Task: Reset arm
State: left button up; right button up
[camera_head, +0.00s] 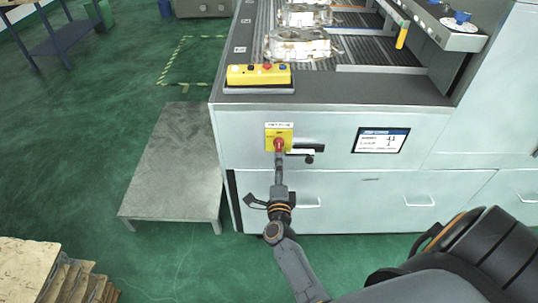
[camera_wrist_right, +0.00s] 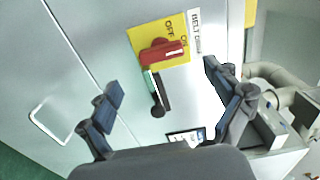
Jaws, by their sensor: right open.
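A red rotary switch (camera_head: 279,146) sits on a yellow plate (camera_head: 287,131) on the machine's front panel. In the right wrist view the red switch (camera_wrist_right: 163,52) lies between my fingers and ahead of them, on the yellow plate (camera_wrist_right: 148,37) with an OFF marking. A black lever (camera_head: 307,151) sits right beside the switch; it also shows in the wrist view (camera_wrist_right: 157,100). My right gripper (camera_head: 268,182) is open in front of the panel, just below the switch. Its fingers (camera_wrist_right: 166,95) are spread, with nothing between them. Whether a fingertip touches the switch cannot be told. My left gripper is out of view.
A yellow button box (camera_head: 258,76) stands on the machine top, with metal castings (camera_head: 298,42) on the belt behind. A small display (camera_head: 381,140) and drawer handles are on the panel. A grey platform (camera_head: 175,160) stands left, and stacked boards (camera_head: 25,270) lie lower left.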

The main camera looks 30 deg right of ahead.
jog(key=s+a+f+n+g+y, duration=0.1)
jog(key=s+a+f+n+y, duration=0.3)
jog(key=f, duration=0.5)
jog(key=s+a+f+n+g+y, duration=0.2)
jog(key=s+a+f+n, duration=0.3)
jog(key=f, duration=0.4)
jog(key=s+a+f+n+g+y, duration=0.1)
jog(key=s+a+f+n+y, duration=0.25)
jog(key=f+n, duration=0.4)
jog(key=s+a+f+n+g+b, duration=0.1)
jog(key=s+f+n+g, duration=0.4)
jog(key=s+f, duration=0.9)
jog(key=s+d+f+n+g, duration=0.2)
jog(key=s, duration=0.7)
jog(key=s+d+f+n+g, duration=0.2)
jog(key=s+n+g, duration=0.1)
jog(key=s, duration=0.7)
jog(key=shift+s+b, duration=0.25)
jog(key=shift+b, duration=0.05)
jog(key=shift+f, duration=0.1)
